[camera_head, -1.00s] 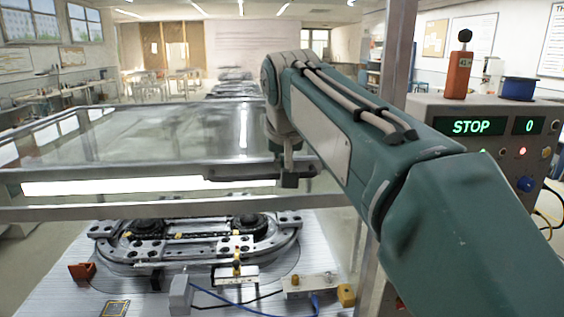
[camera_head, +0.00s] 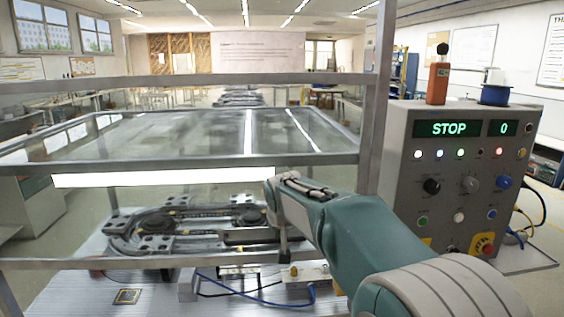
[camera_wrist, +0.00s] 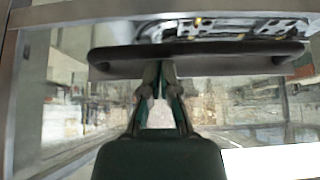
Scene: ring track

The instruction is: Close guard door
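The guard door is a clear panel in a grey metal frame; its lower bar (camera_head: 130,263) crosses in front of the ring track (camera_head: 180,228) in the head view, and its upper bar (camera_head: 200,82) is higher up. A dark horizontal door handle (camera_wrist: 230,60) spans the wrist view, and part of it shows in the head view (camera_head: 250,237). My gripper (camera_wrist: 161,72) has its fingers drawn together at the handle, apparently closed around it. The fingertips are partly hidden by the handle. In the head view my arm hides the right part of the door.
A control box (camera_head: 465,180) reading STOP and 0 stands right of the metal post (camera_head: 376,110). It bears an orange beacon (camera_head: 438,80) and a blue spool (camera_head: 495,94).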

